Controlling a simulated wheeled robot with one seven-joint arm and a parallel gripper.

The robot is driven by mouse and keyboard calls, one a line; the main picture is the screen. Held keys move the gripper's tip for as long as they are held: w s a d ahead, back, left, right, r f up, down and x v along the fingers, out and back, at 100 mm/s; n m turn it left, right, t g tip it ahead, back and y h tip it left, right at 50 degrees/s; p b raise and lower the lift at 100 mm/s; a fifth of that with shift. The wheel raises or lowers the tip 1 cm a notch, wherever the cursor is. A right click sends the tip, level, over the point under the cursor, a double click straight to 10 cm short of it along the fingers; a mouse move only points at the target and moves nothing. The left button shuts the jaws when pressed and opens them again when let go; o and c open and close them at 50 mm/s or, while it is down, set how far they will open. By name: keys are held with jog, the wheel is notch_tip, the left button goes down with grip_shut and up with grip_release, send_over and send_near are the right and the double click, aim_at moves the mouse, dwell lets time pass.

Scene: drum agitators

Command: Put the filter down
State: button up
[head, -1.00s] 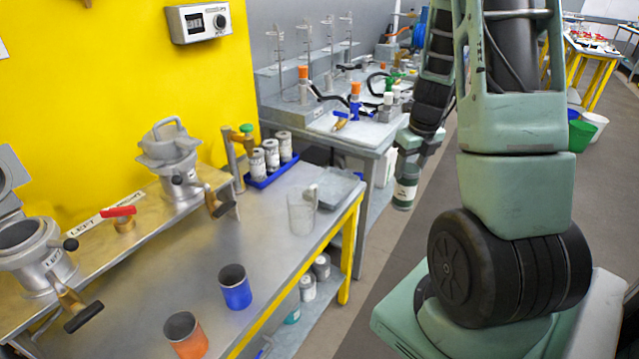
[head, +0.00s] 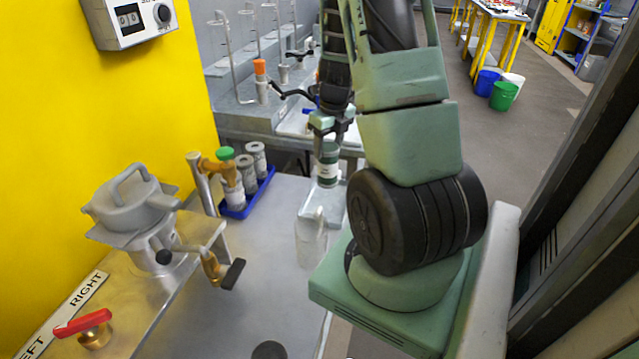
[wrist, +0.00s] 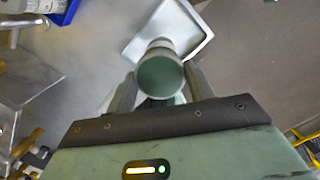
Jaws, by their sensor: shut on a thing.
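My gripper (head: 328,146) is shut on a filter (head: 327,170), a small upright cylinder with a dark green and white side. In the wrist view the filter's round green end (wrist: 160,77) shows between the two fingers. The filter is held above the far right end of the metal bench. A pale grey square tray (head: 322,208) lies beneath or just beyond it, and its rim also shows in the wrist view (wrist: 203,22). I cannot tell the exact gap between filter and tray.
A blue tray (head: 236,213) with several grey canisters (head: 246,172) stands left of my gripper, beside a brass tap with a green knob (head: 226,153). A clear jug (head: 309,240) stands in front of the grey tray. A lidded metal vessel (head: 132,205) is at left.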

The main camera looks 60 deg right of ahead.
aim_at(328, 170)
notch_tip(328, 170, down, 8)
jog(key=shift+r, duration=0.1)
dwell(0.4)
jog(key=o, duration=1.2)
jog(key=shift+o, duration=0.2)
jog(key=r, duration=0.4)
jog(key=s+r, duration=0.1)
jog(key=r, duration=0.7)
jog(key=shift+s+a+p, duration=0.2)
jog(key=shift+s+p, duration=0.05)
jog(key=shift+p, duration=0.1)
